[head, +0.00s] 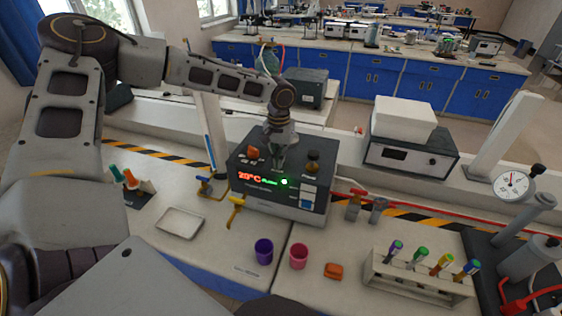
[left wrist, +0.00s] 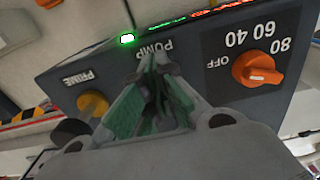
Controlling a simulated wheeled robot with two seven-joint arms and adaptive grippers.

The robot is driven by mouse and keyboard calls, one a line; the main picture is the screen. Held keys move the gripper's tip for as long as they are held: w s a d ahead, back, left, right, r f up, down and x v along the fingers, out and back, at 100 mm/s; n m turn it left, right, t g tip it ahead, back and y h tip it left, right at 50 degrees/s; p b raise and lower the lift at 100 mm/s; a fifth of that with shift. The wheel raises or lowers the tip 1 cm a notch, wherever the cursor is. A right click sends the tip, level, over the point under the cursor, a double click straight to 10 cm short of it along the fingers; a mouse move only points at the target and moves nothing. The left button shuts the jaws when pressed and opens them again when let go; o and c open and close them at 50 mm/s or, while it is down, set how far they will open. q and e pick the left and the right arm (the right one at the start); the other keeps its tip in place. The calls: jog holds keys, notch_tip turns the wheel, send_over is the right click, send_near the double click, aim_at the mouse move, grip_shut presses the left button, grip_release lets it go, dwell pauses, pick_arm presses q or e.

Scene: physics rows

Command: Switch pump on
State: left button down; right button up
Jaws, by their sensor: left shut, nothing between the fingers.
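The dark control box (head: 262,203) stands on the bench, with a lit red display reading about 20°C and a green light (head: 284,182). My left gripper (head: 279,168) is shut and empty, pointing down at the box top. In the left wrist view its closed fingers (left wrist: 152,85) cover the spot beside the PUMP label (left wrist: 157,48), so the pump switch is hidden; I cannot tell whether they touch it. A lit green lamp (left wrist: 127,39) shows near the label. An orange dial (left wrist: 258,70) marked OFF, 40, 60, 80 and a yellow PRIME knob (left wrist: 92,103) flank the fingers.
Yellow-handled taps (head: 236,211), a white tray (head: 180,222), purple (head: 263,250) and pink (head: 299,256) cups, and an orange block (head: 333,271) lie around the box. A tube rack (head: 415,284) and a gauge (head: 512,184) are at right. A white-topped unit (head: 405,155) stands behind.

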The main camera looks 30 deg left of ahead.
dwell(0.4)
pick_arm(q)
jog(key=shift+r+p, duration=2.8)
jog(key=shift+r, duration=0.6)
jog(key=shift+f, duration=0.1)
